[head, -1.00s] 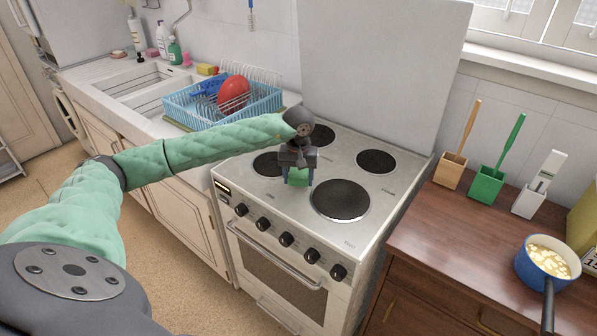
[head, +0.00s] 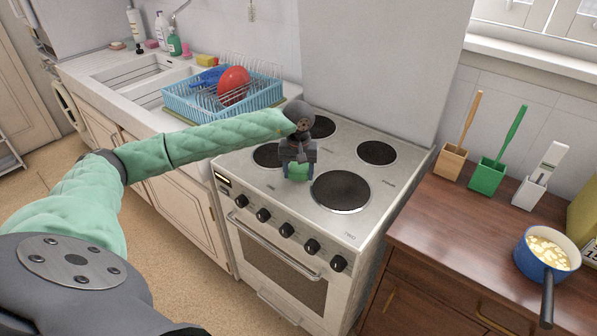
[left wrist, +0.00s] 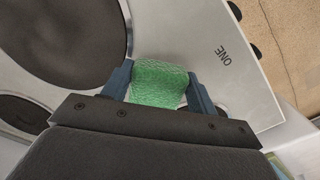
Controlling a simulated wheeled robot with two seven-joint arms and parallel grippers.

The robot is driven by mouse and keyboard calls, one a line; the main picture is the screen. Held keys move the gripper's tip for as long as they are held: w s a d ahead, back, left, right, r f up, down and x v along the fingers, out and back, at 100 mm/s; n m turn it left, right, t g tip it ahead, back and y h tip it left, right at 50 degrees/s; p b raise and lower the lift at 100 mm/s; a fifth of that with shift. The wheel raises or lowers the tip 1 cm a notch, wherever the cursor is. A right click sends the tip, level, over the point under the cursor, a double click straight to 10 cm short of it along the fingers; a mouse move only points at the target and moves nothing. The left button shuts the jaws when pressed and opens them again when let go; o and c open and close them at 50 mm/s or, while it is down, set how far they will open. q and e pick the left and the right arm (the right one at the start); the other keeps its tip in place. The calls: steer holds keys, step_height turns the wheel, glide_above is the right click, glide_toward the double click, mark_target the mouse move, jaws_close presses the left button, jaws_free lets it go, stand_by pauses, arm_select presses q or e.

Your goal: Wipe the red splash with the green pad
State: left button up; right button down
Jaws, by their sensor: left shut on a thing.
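My left gripper (head: 298,172) is shut on the green pad (head: 298,174) over the cooker top (head: 372,208), between the burners. In the left wrist view the green pad (left wrist: 160,85) sits between the two blue fingers, close over the pale metal beside a large dark burner (left wrist: 70,40). I cannot tell for sure whether the pad touches the surface. I see no red splash on the visible cooker top; the area under the pad and gripper is hidden. My right gripper is not in view.
A blue dish rack (head: 190,103) with a red bowl (head: 233,84) stands behind my left forearm. Knobs (head: 287,230) line the cooker front. On the brown dresser (head: 440,230) at right are a blue pot (head: 527,262) and several brush holders (head: 487,176).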

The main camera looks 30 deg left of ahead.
arm_select(q)
steer(key=shift+f+b, duration=0.7)
steer(key=shift+f, duration=0.15)
stand_by(0.3)
